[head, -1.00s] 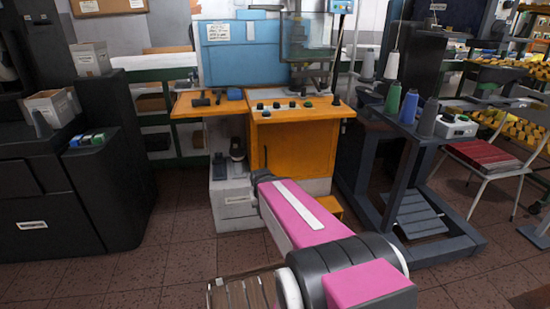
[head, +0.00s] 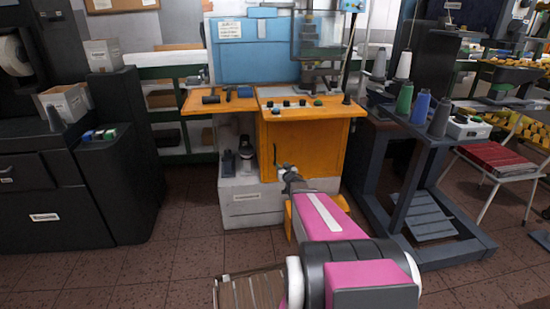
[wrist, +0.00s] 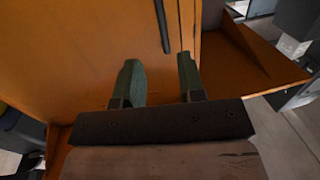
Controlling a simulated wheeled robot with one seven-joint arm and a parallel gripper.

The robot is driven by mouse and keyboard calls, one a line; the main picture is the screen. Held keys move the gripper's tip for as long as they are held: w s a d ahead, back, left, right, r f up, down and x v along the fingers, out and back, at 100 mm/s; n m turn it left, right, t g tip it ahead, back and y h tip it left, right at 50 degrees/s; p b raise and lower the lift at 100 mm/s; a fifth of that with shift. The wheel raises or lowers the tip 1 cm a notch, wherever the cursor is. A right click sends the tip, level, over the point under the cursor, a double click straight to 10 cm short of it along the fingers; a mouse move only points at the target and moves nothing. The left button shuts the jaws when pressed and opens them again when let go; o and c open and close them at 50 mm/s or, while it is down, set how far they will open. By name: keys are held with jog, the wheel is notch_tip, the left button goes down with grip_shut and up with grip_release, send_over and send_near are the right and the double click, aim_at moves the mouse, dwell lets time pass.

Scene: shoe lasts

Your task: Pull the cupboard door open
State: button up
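The orange cupboard door (head: 315,152) is the front of the cabinet under the machine's worktop. It appears shut and also fills much of the wrist view (wrist: 85,55). A thin dark upright handle (wrist: 162,22) is on it near a vertical seam, and shows small in the head view (head: 275,154). My gripper (wrist: 159,60) is open, its two green fingers apart with nothing between them. The handle's lower end is just beyond the fingertips, in line with the gap. In the head view my gripper (head: 283,170) is small, low before the door's left part.
A grey cart (head: 375,180) with thread cones stands close on the right. A black cabinet (head: 105,180) is at the left. A pale box base (head: 250,205) sits beneath the cupboard's left side. Tiled floor (head: 180,240) is clear in front.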

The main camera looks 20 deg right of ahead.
aim_at(275, 157)
jog(key=shift+w+y, duration=0.25)
jog(key=shift+y, duration=0.05)
jog(key=w, duration=0.7)
jog(key=w+a, duration=0.1)
jog(key=w, duration=0.2)
jog(key=shift+w, duration=0.25)
jog(key=shift+s, duration=0.1)
grip_shut()
